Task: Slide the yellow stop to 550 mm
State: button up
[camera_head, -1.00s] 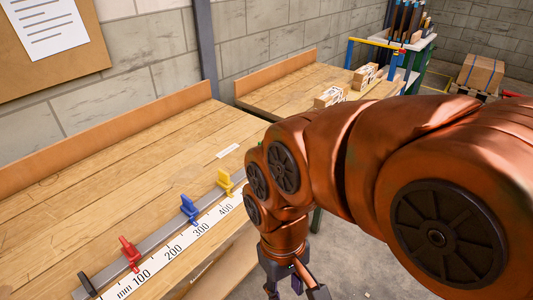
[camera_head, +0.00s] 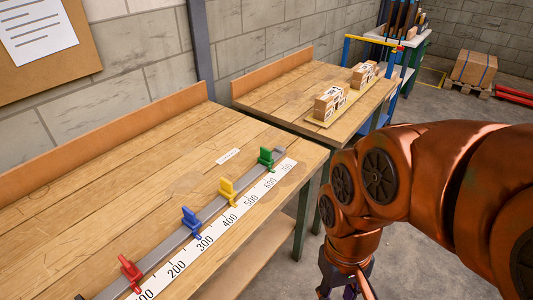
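The yellow stop (camera_head: 228,191) stands upright on the grey rail (camera_head: 170,245) along the front of the near bench. It is between the blue stop (camera_head: 191,222) and the green stop (camera_head: 266,158). Beside it the white millimetre scale (camera_head: 240,212) reads a little past 400; the exact value cannot be read. A red stop (camera_head: 130,273) stands nearer on the same rail. My gripper (camera_head: 345,292) hangs at the bottom, right of the bench and apart from the yellow stop. Its fingertips are cut off by the picture edge, so its opening is hidden.
A second bench (camera_head: 290,92) stands behind, with cartons (camera_head: 330,101) on it. A blue and yellow frame (camera_head: 392,85) and a pallet with a box (camera_head: 475,68) are farther back. Bare floor (camera_head: 290,284) lies between the near bench and my arm.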

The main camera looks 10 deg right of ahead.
aim_at(225, 189)
jog(key=u, duration=0.1)
jog(key=k, duration=0.4)
jog(key=u, duration=1.35)
jog(key=i, duration=0.6)
jog(key=z, duration=0.1)
